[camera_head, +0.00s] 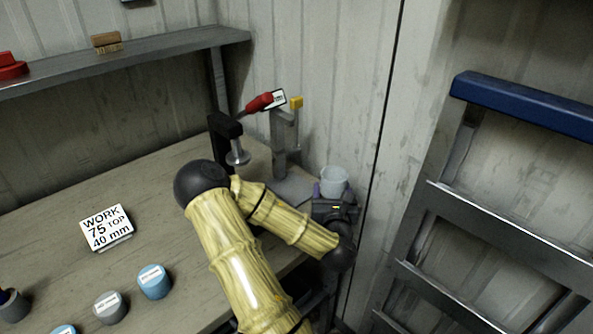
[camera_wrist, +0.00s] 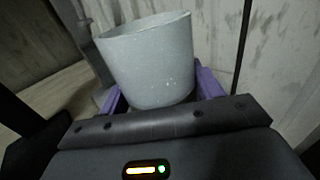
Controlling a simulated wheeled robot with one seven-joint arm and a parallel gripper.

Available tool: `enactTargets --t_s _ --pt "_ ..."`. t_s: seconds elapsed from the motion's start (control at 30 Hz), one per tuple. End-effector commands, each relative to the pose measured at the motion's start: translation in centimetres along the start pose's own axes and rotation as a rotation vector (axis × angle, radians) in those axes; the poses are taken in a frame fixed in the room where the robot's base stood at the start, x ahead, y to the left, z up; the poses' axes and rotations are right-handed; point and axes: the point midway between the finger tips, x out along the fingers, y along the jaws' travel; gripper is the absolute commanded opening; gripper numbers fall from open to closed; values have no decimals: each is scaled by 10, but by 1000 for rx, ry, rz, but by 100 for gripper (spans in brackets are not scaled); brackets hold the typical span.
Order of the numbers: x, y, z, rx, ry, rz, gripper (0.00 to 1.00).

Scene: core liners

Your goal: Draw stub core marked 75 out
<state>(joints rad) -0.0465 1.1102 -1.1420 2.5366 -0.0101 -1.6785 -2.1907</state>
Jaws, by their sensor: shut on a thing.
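My gripper (camera_head: 334,192) is at the right end of the bench, shut on a pale grey cylinder (camera_head: 334,179) that looks open at the top. In the wrist view this cylinder (camera_wrist: 150,60) stands tilted between the purple fingers, with its rim up and its lower part hidden by the gripper. No number is visible on it. A white sign (camera_head: 106,228) on the bench reads "WORK 75 TOP 40 mm". Blue cylinder (camera_head: 155,281) and grey cylinder (camera_head: 110,307) carry white top labels too small to read. Another blue cylinder (camera_head: 65,330) is cut by the bottom edge.
A bench fixture with a grey post (camera_head: 279,145), red handle (camera_head: 260,103), yellow block (camera_head: 296,102) and metal disc (camera_head: 238,155) stands just left of my gripper. A shelf (camera_head: 130,62) runs above. A blue-topped rack (camera_head: 520,103) stands right.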

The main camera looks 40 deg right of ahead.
Motion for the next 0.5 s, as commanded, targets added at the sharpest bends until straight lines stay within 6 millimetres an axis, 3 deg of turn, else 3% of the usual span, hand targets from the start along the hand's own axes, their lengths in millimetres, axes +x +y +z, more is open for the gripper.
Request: enactTargets --t_s 0.5 --pt "-7 -7 1 0 -1 0 45"
